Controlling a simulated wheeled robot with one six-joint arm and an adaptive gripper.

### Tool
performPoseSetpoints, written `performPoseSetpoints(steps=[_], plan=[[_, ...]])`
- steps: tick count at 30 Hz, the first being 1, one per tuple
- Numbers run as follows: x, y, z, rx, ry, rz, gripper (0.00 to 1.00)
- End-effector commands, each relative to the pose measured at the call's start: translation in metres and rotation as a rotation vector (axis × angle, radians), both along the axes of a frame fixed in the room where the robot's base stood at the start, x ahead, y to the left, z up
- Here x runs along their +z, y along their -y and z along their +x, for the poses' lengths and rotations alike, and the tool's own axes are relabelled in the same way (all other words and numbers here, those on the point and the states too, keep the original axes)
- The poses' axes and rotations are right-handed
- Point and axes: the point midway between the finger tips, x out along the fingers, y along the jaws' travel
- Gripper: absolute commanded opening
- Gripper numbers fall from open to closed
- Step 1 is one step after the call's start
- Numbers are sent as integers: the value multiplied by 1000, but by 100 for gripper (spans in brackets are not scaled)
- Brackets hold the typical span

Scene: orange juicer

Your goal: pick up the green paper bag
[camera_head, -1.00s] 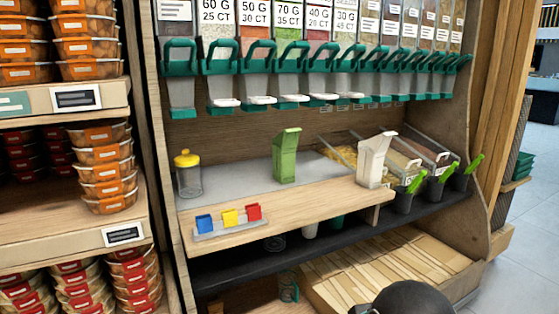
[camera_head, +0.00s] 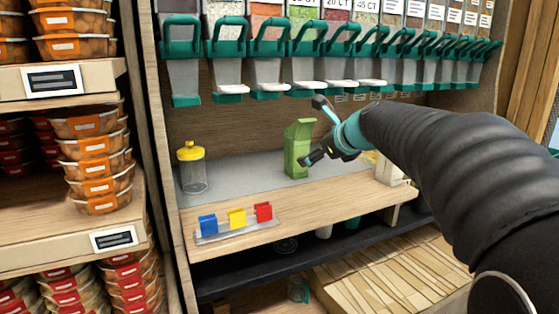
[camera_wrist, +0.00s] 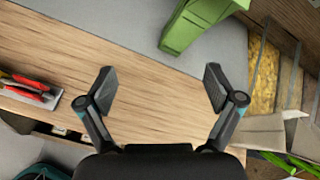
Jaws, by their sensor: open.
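The green paper bag (camera_head: 297,150) stands upright on the grey back part of the counter in the head view. In the wrist view the green bag (camera_wrist: 195,22) is at the top, beyond my fingertips and right of centre. My gripper (camera_head: 318,130) is just to the right of the bag in the head view, seemingly in front of it. In the wrist view my gripper (camera_wrist: 160,88) is open, with only wooden counter between its fingers.
A yellow-lidded jar (camera_head: 192,170) stands to the left of the bag. A clear holder with blue, yellow and red clips (camera_head: 237,219) sits at the counter's front edge. A white paper bag (camera_head: 388,172) is at the right, partly behind my arm. Dispensers (camera_head: 265,75) hang above.

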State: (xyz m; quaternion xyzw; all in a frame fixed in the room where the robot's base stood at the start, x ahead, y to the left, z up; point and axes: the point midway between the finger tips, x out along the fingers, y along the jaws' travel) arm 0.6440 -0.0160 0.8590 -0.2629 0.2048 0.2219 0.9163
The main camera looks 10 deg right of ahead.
Motion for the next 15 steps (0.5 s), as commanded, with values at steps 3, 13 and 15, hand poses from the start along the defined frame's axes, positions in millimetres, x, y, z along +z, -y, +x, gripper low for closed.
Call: performPoseSetpoints(steps=[3,13,15], plan=[[9,17,38,-130,-13,224,92],[12,27,81,-241,-26,441,92],[7,22,92,-239,-27,439,92]])
